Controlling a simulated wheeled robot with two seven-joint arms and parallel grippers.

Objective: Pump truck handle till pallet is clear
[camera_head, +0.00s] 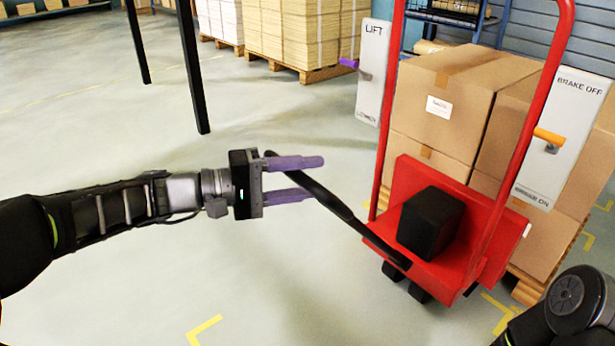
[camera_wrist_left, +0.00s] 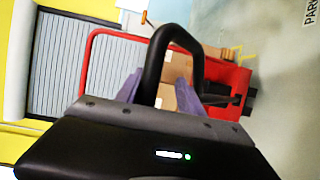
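The red pump truck (camera_head: 455,262) stands at the right, with a black pump handle (camera_head: 345,208) slanting up to the left from its base. My left gripper (camera_head: 308,178) is at the handle's upper end, its purple fingers apart with the bar passing between them. In the left wrist view the looped handle (camera_wrist_left: 154,75) runs between the spread fingers (camera_wrist_left: 158,92); I see no firm grip. A LIFT panel (camera_head: 372,75) has a purple lever; a BRAKE OFF panel (camera_head: 565,135) has an orange lever. The pallet (camera_head: 527,290) under the cartons is mostly hidden, so its floor clearance cannot be told. My right gripper is out of view.
Brown cartons (camera_head: 440,105) are stacked behind the truck's red frame. Stacked paper on pallets (camera_head: 300,35) and dark posts (camera_head: 192,65) stand at the back. Yellow marks (camera_head: 205,328) lie on the floor. The floor at left centre is clear.

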